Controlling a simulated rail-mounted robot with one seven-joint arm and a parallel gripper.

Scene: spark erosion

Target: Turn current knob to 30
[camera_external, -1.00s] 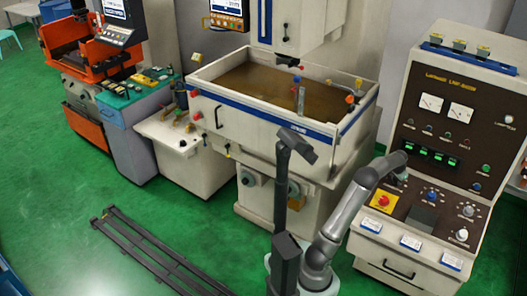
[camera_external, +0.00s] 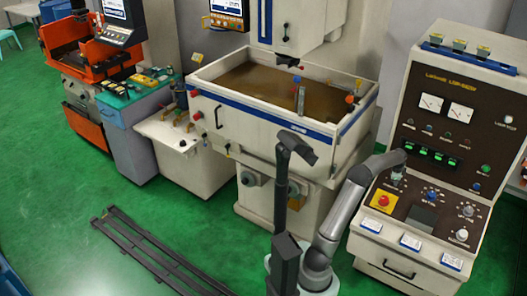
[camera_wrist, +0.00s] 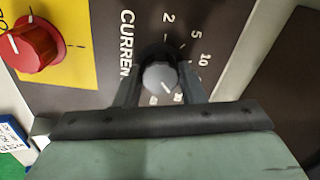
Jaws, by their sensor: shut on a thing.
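The current knob (camera_wrist: 160,76) is a small round grey knob with a black base, on the dark panel beside the letters "CURREN" in the wrist view. Its pale pointer line points to the lower right. The scale numbers 2, 5 and 10 are readable; the further marks are partly hidden by the right finger or too small to read. My gripper (camera_wrist: 160,88) has one finger on each side of the knob and is shut on it. In the external view, my gripper (camera_external: 397,177) is at the left part of the control panel (camera_external: 424,215); the knob cannot be made out there.
A red knob (camera_wrist: 33,45) on a yellow plate sits left of the current knob in the wrist view. Other knobs (camera_external: 468,211) stand on the panel's right side. The panel's upright face (camera_external: 432,140) rises behind my gripper. A tank (camera_external: 285,85) stands to the left.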

